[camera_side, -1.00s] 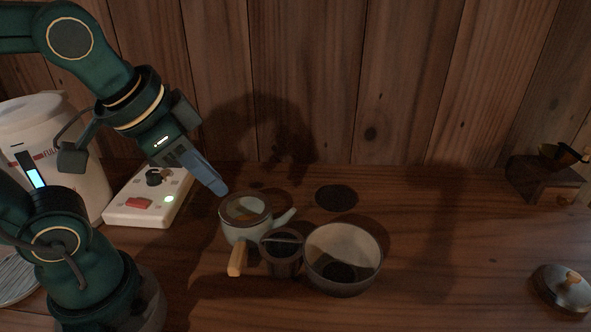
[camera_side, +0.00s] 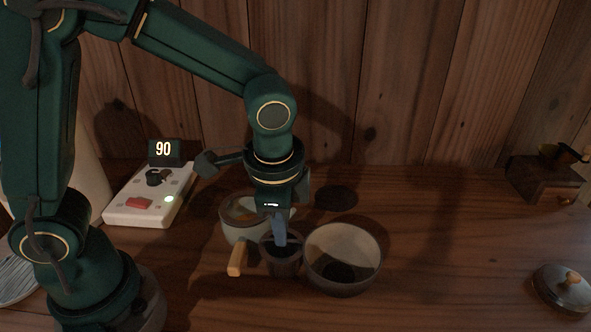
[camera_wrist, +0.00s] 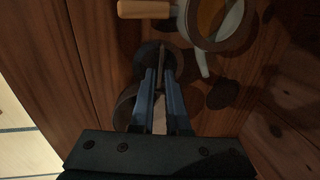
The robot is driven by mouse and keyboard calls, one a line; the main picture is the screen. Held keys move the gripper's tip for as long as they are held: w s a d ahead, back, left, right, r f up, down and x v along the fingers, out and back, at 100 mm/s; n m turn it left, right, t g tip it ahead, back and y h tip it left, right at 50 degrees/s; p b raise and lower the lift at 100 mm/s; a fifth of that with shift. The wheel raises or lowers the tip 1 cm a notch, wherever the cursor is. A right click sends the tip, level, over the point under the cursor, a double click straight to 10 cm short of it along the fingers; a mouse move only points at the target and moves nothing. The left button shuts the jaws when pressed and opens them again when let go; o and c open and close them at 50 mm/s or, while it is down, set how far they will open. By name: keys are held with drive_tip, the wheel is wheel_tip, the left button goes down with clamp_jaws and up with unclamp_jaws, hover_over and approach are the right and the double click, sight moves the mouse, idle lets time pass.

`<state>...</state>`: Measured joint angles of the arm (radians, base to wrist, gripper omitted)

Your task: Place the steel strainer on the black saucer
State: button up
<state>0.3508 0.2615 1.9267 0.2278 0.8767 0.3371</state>
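The steel strainer (camera_side: 282,264) is a dark, cup-shaped piece with a thin bar across its top. It stands between the teapot and the bowl; in the wrist view (camera_wrist: 148,55) it lies just ahead of my fingers. My gripper (camera_side: 281,243) points down at the strainer's mouth. In the wrist view my blue fingertips (camera_wrist: 160,72) are on either side of the bar, with a narrow gap between them. Whether they touch it I cannot tell. The black saucer (camera_side: 336,198) is a flat dark disc lying behind the bowl, empty; the wrist view shows it too (camera_wrist: 222,95).
A pale teapot (camera_side: 236,230) with a wooden handle (camera_side: 237,257) is close on the left. A grey bowl (camera_side: 345,283) is close on the right. A white control box (camera_side: 135,214) with a "90" display stands at left. A lid (camera_side: 563,288) lies far right; the wood between is clear.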

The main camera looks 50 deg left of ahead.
drive_tip(key=shift+w+a+f, duration=0.1)
drive_tip(key=shift+f, duration=0.5)
drive_tip(key=shift+w+a+f, duration=0.1)
drive_tip(key=shift+f, duration=0.5)
clamp_jaws()
drive_tip(key=shift+r, duration=0.1)
idle(0.6)
